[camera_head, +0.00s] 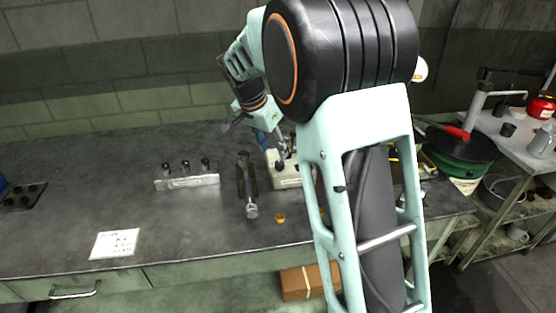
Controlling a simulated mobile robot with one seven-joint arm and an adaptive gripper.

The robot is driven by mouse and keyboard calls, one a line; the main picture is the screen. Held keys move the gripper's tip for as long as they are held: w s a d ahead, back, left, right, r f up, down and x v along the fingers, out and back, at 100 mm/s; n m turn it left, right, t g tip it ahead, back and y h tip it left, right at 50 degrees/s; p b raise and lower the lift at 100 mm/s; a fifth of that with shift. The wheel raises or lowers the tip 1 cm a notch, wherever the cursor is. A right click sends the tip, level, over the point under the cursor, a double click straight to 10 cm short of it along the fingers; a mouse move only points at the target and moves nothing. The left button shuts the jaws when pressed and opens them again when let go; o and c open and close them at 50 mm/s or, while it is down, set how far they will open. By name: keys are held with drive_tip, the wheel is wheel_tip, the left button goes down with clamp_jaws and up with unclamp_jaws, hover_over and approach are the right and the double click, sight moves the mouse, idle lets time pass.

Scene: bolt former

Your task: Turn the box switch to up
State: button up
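A beige box (287,183), which looks like the box switch, stands on the grey workbench (130,190) at the middle right. Its right side is hidden behind my arm. A small dark part shows on top of it, but I cannot tell which way any switch on it points. My gripper (284,150) reaches down just above the top of this box. It is small and partly merged with the box, so I cannot tell whether it touches the box or whether its fingers are open or shut.
A metal block with several dark knobs (187,180) and a dark tool with a silver end (249,190) stand left of the box. A small yellow piece (280,218) lies in front. A white paper (115,244) lies at the front left. A green reel (459,155) stands at right.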

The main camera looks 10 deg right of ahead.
sight(279, 163)
drive_tip(key=x, duration=0.6)
drive_tip(key=shift+w+d+f, duration=0.15)
drive_tip(key=shift+f, duration=0.2)
clamp_jaws()
